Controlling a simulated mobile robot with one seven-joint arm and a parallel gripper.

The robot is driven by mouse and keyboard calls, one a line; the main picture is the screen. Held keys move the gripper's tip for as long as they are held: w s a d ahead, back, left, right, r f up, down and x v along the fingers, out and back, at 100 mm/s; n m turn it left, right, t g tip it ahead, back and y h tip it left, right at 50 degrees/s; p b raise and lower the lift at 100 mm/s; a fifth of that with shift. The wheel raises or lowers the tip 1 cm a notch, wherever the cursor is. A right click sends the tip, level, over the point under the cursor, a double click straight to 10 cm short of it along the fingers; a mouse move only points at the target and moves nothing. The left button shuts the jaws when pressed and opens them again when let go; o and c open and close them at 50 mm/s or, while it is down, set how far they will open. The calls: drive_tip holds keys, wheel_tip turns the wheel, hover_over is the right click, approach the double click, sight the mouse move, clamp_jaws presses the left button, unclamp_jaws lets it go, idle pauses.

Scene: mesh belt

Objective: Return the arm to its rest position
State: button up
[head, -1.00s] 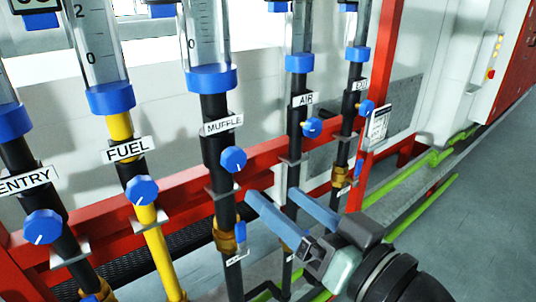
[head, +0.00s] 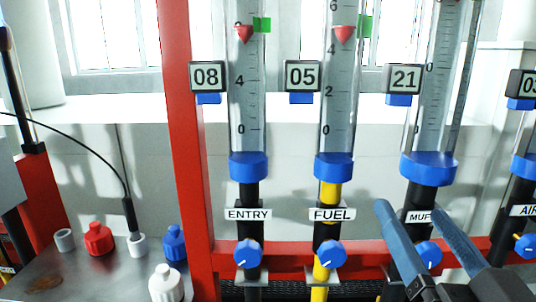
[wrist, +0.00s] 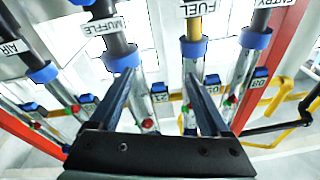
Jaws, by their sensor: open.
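My gripper (head: 411,209) is at the lower right in the head view. Its two blue-grey fingers are apart with nothing between them. They overlap the MUFFLE label (head: 417,217) and the lower pipe of that flow tube in the picture; the gap in depth is hard to tell. In the wrist view my gripper (wrist: 160,75) is also open and empty, pointing towards the row of tubes, whose labels appear upside down. The rest of my arm is mostly out of the head view.
The ENTRY knob (head: 248,254) and FUEL knob (head: 328,254) sit below their tubes. A red post (head: 185,120) stands left of them. A metal table (head: 90,270) at lower left bears a red bottle (head: 98,238), a blue bottle (head: 174,243) and a white bottle (head: 166,283).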

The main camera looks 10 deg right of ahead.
drive_tip(key=a+r+n+t+y+p, duration=0.2)
drive_tip(key=a+r+t+p, duration=0.1)
drive_tip(key=a+r, duration=0.8)
drive_tip(key=a+r+n+t+y+p, duration=0.2)
drive_tip(key=a+r+n+t+p, duration=0.1)
drive_tip(key=a+r, duration=0.8)
wheel_tip(320, 180, up, 5)
drive_tip(key=shift+a+f+t, duration=0.1)
drive_tip(key=shift+a+t, duration=0.05)
drive_tip(key=shift+t, duration=0.75)
idle(1.4)
